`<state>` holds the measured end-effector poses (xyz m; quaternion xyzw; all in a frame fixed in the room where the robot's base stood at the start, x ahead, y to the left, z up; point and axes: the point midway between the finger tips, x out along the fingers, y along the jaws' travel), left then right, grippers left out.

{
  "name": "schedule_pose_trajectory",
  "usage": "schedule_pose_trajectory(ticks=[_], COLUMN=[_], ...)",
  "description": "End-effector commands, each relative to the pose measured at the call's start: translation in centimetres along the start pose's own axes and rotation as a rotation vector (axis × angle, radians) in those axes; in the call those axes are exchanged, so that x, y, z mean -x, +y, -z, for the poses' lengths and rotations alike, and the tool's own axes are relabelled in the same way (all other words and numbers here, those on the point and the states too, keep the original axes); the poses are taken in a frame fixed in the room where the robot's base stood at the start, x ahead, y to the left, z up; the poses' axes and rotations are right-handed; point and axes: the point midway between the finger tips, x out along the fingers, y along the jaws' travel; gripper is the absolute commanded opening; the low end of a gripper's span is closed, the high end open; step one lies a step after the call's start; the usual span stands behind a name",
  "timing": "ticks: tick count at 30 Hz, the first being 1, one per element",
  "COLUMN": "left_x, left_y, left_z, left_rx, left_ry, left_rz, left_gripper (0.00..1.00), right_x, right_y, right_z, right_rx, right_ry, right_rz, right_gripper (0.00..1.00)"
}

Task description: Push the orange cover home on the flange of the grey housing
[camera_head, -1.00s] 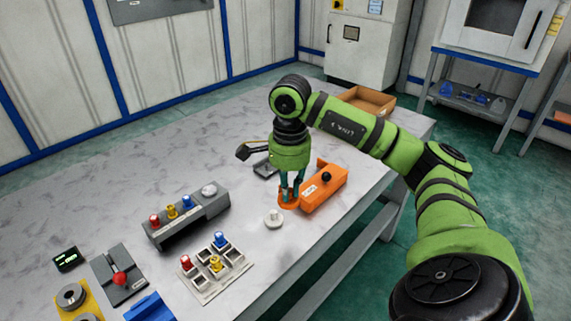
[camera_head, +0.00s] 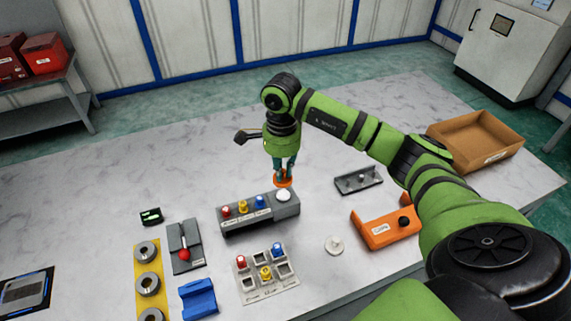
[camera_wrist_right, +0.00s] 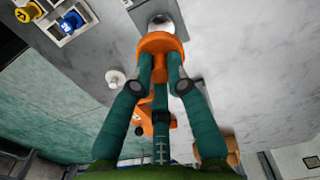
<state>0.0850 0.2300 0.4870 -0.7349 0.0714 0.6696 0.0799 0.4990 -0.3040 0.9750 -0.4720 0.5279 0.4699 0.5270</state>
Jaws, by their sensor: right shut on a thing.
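The orange cover (camera_head: 283,181) is a small round piece in the fingers of my right gripper (camera_head: 284,174), which points down. The cover also shows at the fingertips in the right wrist view (camera_wrist_right: 158,43). Just below it in the head view is a white round part (camera_head: 284,195) on the right end of the long grey housing (camera_head: 260,219). In the wrist view the white part (camera_wrist_right: 161,25) shows just beyond the cover, partly hidden by it. The cover looks above the white part; I cannot tell whether they touch. My left gripper is out of view.
Red, yellow and blue knobs (camera_head: 243,208) stand on the housing. An orange block (camera_head: 385,232), a white knobbed piece (camera_head: 335,245), a grey plate (camera_head: 358,180), a knob tray (camera_head: 267,275) and an open carton (camera_head: 475,140) surround it. The table behind is clear.

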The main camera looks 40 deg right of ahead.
Motion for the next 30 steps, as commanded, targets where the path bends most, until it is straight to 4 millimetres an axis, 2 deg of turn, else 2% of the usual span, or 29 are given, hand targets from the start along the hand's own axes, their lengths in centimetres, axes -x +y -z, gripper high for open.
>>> schedule_pose_trajectory(ticks=[8,15,30], left_x=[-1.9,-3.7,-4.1], left_y=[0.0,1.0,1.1], left_z=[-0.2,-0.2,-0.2], left_rx=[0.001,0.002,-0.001], left_ry=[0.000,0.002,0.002], left_rz=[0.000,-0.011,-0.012], left_gripper=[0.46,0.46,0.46], right_x=[-3.0,-5.3,-5.7], right_y=[0.0,0.0,0.0], right_z=[0.0,0.1,0.0], right_rx=[0.000,0.000,-0.001], right_ry=[0.000,0.001,0.000], right_rz=[-0.002,-0.001,0.000], right_gripper=[0.00,0.00,0.00])
